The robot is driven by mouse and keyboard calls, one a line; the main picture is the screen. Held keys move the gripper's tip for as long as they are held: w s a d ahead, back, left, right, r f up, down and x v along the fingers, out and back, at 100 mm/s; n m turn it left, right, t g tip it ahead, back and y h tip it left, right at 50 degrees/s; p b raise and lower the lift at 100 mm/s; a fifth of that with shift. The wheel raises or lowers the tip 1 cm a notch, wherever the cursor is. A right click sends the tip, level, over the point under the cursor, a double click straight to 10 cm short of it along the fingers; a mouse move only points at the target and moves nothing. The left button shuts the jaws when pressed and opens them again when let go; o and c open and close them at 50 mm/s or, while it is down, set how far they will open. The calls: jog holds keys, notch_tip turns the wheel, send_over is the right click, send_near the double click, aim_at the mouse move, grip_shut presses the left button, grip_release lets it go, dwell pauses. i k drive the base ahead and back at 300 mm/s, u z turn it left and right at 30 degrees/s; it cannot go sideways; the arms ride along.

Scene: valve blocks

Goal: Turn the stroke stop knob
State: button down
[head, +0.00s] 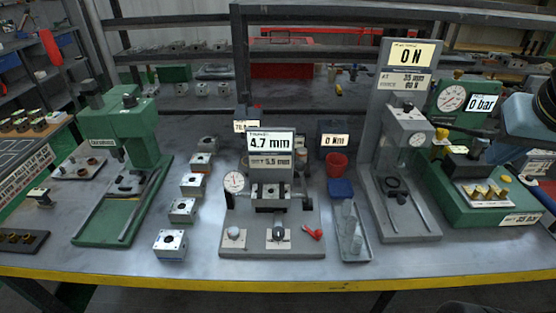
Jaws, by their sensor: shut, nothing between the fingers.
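The grey central station (233,212) stands near the front of the bench. Its upper display (270,143) reads 4.7 mm, and a smaller plate (269,161) below seems to read 5.5 mm. A round dial gauge (234,182) is on its left side. On its front base are a pale round knob (234,233) on a light plate and a dark-topped knob (279,233) on another plate. I cannot read their labels, so I cannot tell which is the stroke stop knob. My gripper is not in view; only part of my arm shows at the right edge.
A red handle (313,233) lies at the station's right front. Valve blocks (170,243) stand in a row to its left. A tray (351,238) and a tall grey press (395,150) stand right. Green machines flank both ends. The bench has a yellow front edge (200,277).

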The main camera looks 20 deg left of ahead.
aim_at(278, 232)
jog(key=u, duration=0.25)
jog(key=k, duration=1)
jog(key=u, duration=0.75)
jog(key=i, duration=1)
